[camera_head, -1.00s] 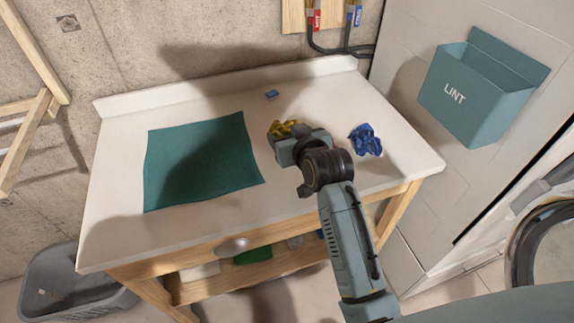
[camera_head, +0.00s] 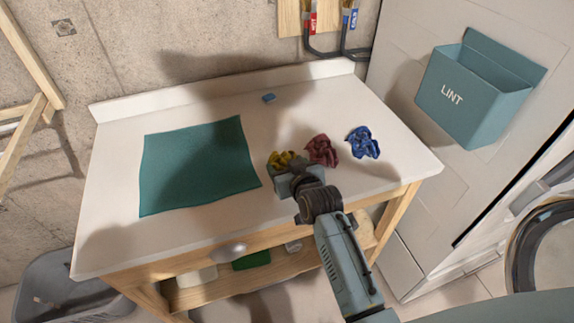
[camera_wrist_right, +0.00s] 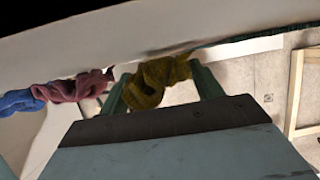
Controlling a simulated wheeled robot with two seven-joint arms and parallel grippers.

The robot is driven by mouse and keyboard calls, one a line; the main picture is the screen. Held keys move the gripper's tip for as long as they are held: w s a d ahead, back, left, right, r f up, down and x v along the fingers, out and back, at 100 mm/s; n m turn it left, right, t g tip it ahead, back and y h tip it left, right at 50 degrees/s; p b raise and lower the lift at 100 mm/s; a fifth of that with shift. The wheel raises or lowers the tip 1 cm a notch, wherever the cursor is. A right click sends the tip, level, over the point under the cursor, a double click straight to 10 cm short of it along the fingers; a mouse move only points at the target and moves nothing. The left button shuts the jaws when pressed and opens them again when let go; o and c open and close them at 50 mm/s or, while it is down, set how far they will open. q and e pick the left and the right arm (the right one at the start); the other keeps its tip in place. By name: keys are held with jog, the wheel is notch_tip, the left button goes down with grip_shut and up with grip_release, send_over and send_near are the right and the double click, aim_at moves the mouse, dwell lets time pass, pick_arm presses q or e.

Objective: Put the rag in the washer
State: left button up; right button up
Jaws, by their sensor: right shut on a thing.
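My right gripper (camera_head: 285,174) is shut on a crumpled yellow rag (camera_head: 281,160) at the front middle of the white table. In the right wrist view the yellow rag (camera_wrist_right: 158,82) sits between the two fingers. A crumpled dark red rag (camera_head: 322,150) and a crumpled blue rag (camera_head: 363,142) lie on the table to the right of it. The washer (camera_head: 547,245) shows only in part at the right edge, with its round door rim. My left gripper is out of view.
A flat green cloth (camera_head: 195,165) covers the left middle of the white table (camera_head: 110,235). A lint bin (camera_head: 470,100) hangs on the panel at right. A grey tub (camera_head: 55,290) stands on the floor at left.

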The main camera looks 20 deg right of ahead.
jog(key=shift+f, duration=0.2)
jog(key=o, duration=1)
jog(key=shift+c, duration=0.2)
